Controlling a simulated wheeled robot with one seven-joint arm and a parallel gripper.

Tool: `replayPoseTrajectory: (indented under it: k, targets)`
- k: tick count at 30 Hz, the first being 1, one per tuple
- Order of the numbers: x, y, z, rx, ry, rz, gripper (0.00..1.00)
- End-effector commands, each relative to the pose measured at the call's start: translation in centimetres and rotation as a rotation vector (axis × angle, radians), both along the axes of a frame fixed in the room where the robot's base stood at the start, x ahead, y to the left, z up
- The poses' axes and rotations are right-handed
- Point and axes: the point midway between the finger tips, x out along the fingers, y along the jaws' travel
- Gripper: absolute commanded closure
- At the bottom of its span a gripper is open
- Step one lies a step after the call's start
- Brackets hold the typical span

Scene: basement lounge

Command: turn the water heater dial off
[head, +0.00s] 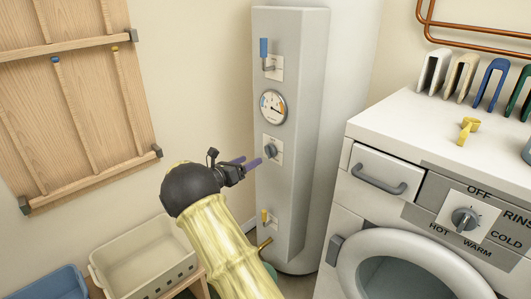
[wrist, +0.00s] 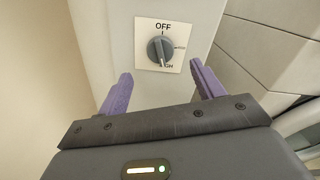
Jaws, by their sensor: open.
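The water heater dial (head: 270,150) is a grey round knob on a white plate, midway up the heater's pale front panel (head: 296,190). In the wrist view the dial (wrist: 160,50) sits ahead, between the lines of my two purple fingers. OFF is printed above it and a partly covered word ending in "GH" below; a smaller mark lies to its right. A light line on the knob runs toward the lower end. My gripper (head: 248,168) is open and empty, just left of and slightly below the dial in the head view. The fingers (wrist: 158,88) do not touch it.
A blue-handled lever (head: 264,50) and a round gauge (head: 273,107) are above the dial; a small yellow-handled valve (head: 266,218) is below. A washing machine (head: 420,150) with its own dial (head: 465,220) stands right. A beige bin (head: 145,262) is at lower left.

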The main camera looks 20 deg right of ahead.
Motion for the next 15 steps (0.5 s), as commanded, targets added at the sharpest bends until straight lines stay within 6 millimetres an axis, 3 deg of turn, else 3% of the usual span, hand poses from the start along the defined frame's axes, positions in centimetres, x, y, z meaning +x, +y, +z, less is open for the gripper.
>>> replayPoseTrajectory:
  k: [9, 15]
  targets:
    - [1.9, -5.3, 0.1, -0.001, -0.002, -0.001, 0.33]
    - [2.9, -7.7, 0.0, 0.001, -0.001, 0.001, 0.33]
